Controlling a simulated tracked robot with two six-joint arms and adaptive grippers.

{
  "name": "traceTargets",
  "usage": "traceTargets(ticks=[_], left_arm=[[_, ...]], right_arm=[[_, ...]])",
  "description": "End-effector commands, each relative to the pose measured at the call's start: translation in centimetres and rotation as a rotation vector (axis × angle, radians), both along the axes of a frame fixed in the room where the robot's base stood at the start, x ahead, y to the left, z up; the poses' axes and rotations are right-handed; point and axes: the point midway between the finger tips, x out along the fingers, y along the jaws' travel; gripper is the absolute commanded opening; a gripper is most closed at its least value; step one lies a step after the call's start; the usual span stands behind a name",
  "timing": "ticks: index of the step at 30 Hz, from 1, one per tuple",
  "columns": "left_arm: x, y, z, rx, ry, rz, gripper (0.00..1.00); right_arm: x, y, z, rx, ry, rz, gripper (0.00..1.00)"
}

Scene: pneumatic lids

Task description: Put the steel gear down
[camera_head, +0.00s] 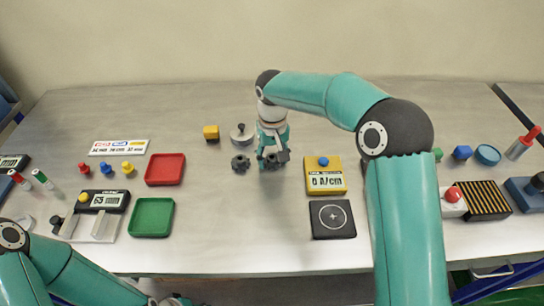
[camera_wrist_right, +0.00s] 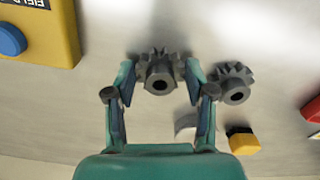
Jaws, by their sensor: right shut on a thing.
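A dark grey toothed gear (camera_wrist_right: 160,72) sits between the fingertips of my right gripper (camera_wrist_right: 158,85), which is shut on it. In the head view the right gripper (camera_head: 273,158) points down over the middle of the table with this gear at its tips. I cannot tell whether the gear touches the table. A second dark gear (camera_head: 240,163) lies on the table just left of the gripper; it also shows in the wrist view (camera_wrist_right: 233,83). The left arm comes in at the lower left, its fingers out of frame.
A yellow scale with a blue button (camera_head: 326,180) and a black pad with a circle (camera_head: 332,219) stand to the right. A round metal piece (camera_head: 242,133) and a yellow block (camera_head: 211,132) lie behind left. Red (camera_head: 165,183) and green (camera_head: 151,230) trays are left. The front middle is clear.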

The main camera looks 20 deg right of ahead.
Motion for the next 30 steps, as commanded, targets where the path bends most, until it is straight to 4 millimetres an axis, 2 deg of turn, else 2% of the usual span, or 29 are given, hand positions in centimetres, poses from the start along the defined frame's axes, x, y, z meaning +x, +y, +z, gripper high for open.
traceTargets(ticks=[4,5,9,17,22,26,30], left_arm=[[0.0,0.0,-0.2,0.000,0.000,0.000,0.40],[0.0,0.0,-0.1,0.000,0.000,0.000,0.40],[0.0,0.0,-0.1,0.000,0.000,0.000,0.40],[0.0,0.0,-0.1,0.000,0.000,0.000,0.40],[0.0,0.0,0.0,0.000,0.000,0.000,0.40],[0.0,0.0,-0.2,0.000,0.000,0.000,0.40],[0.0,0.0,-0.2,0.000,0.000,0.000,0.40]], right_arm=[[0.0,0.0,-0.2,0.000,-0.001,0.000,0.08],[0.0,0.0,-0.2,0.000,0.000,0.000,0.59],[0.0,0.0,-0.1,0.000,0.000,0.000,0.79],[0.0,0.0,-0.1,0.000,0.000,0.001,0.79],[0.1,0.1,0.5,0.001,-0.003,0.002,0.79],[0.2,0.2,2.2,0.001,-0.004,0.002,0.79],[0.2,0.2,5.0,0.002,-0.006,0.001,0.79]])
